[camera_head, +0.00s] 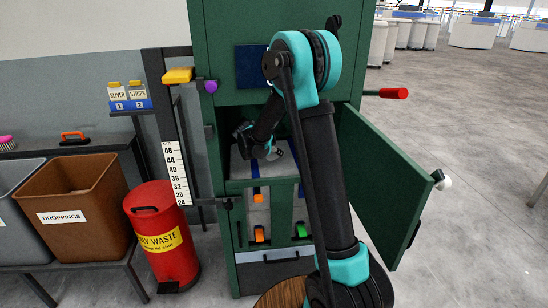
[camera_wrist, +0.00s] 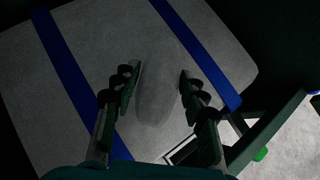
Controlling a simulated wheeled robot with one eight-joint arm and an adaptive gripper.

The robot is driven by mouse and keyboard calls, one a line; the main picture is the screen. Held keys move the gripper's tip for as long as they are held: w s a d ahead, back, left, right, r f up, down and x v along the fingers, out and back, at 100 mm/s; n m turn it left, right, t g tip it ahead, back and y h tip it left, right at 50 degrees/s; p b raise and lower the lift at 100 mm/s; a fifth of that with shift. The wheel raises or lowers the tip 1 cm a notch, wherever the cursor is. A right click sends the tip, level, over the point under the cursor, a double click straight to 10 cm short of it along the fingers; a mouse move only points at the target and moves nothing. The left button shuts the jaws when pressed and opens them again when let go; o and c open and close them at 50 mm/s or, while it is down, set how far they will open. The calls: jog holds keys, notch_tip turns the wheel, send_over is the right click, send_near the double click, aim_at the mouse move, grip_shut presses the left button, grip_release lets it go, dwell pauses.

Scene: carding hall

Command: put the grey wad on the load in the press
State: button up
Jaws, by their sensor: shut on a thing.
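The press (camera_head: 228,60) is a green cabinet with its door (camera_head: 385,180) swung open to the right. Its load (camera_head: 240,172) is a pale grey block inside the chamber. In the wrist view the load (camera_wrist: 85,60) fills the background with two blue straps across it. My gripper (camera_head: 272,152) is inside the chamber, partly hidden by my arm. In the wrist view my gripper (camera_wrist: 159,82) is shut on the grey wad (camera_wrist: 157,100), which lies between the fingers and over the load between the straps. I cannot tell whether the wad touches the load.
The chamber walls and open door bound the arm. A red waste bin (camera_head: 163,222), a brown droppings bin (camera_head: 75,195) and a height scale (camera_head: 177,172) stand left. A red-handled lever (camera_head: 385,93) sticks out right. The floor (camera_head: 480,150) at right is mostly clear.

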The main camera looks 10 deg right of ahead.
jog(key=shift+w+f, duration=0.2)
jog(key=shift+f, duration=1.05)
jog(key=shift+f, duration=0.2)
jog(key=o, duration=1.2)
jog(key=shift+o, duration=0.2)
